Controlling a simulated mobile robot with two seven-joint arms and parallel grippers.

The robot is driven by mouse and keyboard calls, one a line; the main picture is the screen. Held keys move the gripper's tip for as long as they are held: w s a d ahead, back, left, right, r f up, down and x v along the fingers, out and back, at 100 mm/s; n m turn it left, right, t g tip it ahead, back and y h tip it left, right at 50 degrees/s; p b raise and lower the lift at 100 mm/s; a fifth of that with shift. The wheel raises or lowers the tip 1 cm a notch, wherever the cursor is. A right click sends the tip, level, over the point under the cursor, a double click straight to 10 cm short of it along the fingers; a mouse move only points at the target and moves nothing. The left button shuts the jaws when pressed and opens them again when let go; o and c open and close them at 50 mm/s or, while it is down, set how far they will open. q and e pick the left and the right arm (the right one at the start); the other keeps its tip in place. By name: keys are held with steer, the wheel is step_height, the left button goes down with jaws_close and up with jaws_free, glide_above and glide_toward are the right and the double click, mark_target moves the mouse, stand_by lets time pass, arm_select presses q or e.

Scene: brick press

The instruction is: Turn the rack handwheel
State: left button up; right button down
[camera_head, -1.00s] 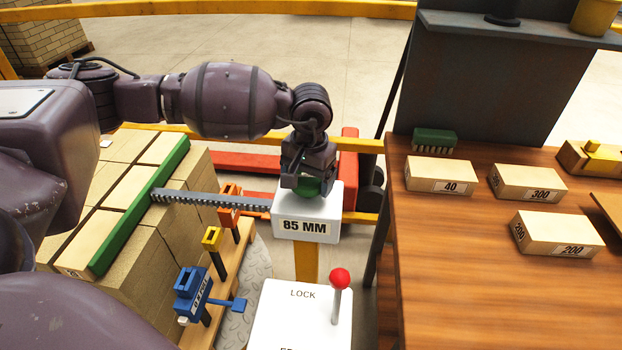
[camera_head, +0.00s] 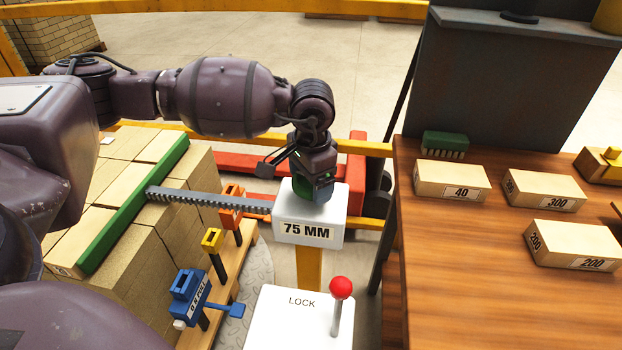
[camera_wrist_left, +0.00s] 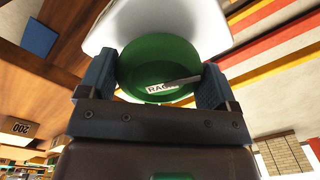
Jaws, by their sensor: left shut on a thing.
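The green rack handwheel (camera_head: 303,190) sits on top of the white box (camera_head: 291,213) whose label reads 75 MM. In the left wrist view the green wheel (camera_wrist_left: 150,58) carries a label that begins RACK and shows between the two fingers. My left gripper (camera_head: 312,184) comes down from above and is shut on the wheel, one finger on each side of it. A toothed grey rack bar (camera_head: 207,199) runs left from the box to a green bar (camera_head: 140,200) lying across the tan bricks. My right gripper is not seen.
A white panel (camera_head: 270,325) with a red-knobbed lever (camera_head: 340,288) marked LOCK stands in front. Blue (camera_head: 190,287), yellow (camera_head: 212,240) and orange (camera_head: 231,193) holders stand on a wooden strip. The wooden table (camera_head: 450,285) at right carries blocks labelled 40, 300 and 200.

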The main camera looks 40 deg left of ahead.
arm_select(q)
steer(key=shift+r, duration=0.1)
steer(key=o, duration=0.8)
steer(key=shift+c, duration=0.2)
steer(key=shift+r, duration=0.4)
step_height(320, 180, up, 10)
steer(key=p, duration=0.1)
steer(key=shift+d+p, duration=0.2)
steer(key=shift+p, duration=0.15)
steer(key=shift+r, duration=0.1)
